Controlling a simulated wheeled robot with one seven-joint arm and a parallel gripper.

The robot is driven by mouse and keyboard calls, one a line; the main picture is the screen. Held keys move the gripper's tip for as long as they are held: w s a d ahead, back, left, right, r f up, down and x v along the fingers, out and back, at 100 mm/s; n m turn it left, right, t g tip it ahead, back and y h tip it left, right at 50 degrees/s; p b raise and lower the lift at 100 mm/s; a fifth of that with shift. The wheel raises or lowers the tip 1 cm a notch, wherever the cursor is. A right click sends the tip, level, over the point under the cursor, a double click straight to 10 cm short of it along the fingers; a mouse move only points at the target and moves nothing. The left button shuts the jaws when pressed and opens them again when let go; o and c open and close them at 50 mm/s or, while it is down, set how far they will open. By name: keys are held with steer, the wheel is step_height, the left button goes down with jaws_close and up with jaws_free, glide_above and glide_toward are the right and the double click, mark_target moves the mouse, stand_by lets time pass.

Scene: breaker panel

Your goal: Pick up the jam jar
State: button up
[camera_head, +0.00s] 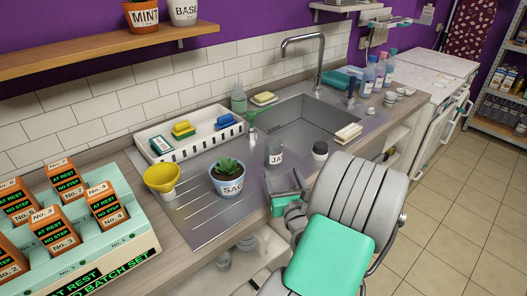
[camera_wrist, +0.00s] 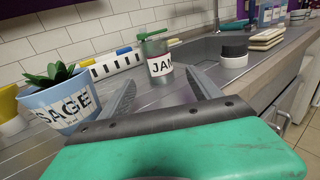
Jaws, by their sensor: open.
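The jam jar (camera_head: 274,154) is a small grey-green jar with a white label. It stands upright on the metal drainboard, near the sink's front left corner. In the wrist view the jam jar (camera_wrist: 158,62) shows its "JAM" label, beyond the fingertips and roughly between them. My gripper (camera_head: 284,183) is in front of the jar, low over the counter's front edge. In the wrist view my gripper (camera_wrist: 162,84) has its two grey fingers spread apart with nothing between them. The jar looks apart from the fingers.
A potted plant labelled SAGE (camera_head: 228,178) stands left of the jar. A dark-lidded white jar (camera_head: 320,150) stands close on its right, with stacked sponges (camera_head: 349,132) beyond. A white tray (camera_head: 187,142) and the sink (camera_head: 300,118) lie behind.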

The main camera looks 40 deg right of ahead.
mark_target(275, 160)
steer(key=p+x, duration=0.1)
steer(key=x, duration=0.2)
steer(key=p+x, duration=0.1)
steer(key=x, duration=0.3)
steer(key=shift+w+a, duration=0.1)
steer(key=shift+a, duration=0.15)
steer(key=p+x, duration=0.1)
steer(key=x, duration=0.3)
steer(key=shift+w+p, duration=0.15)
steer(key=shift+p, duration=0.15)
steer(key=shift+w+d, duration=0.2)
steer(key=shift+w, duration=0.05)
jaws_close()
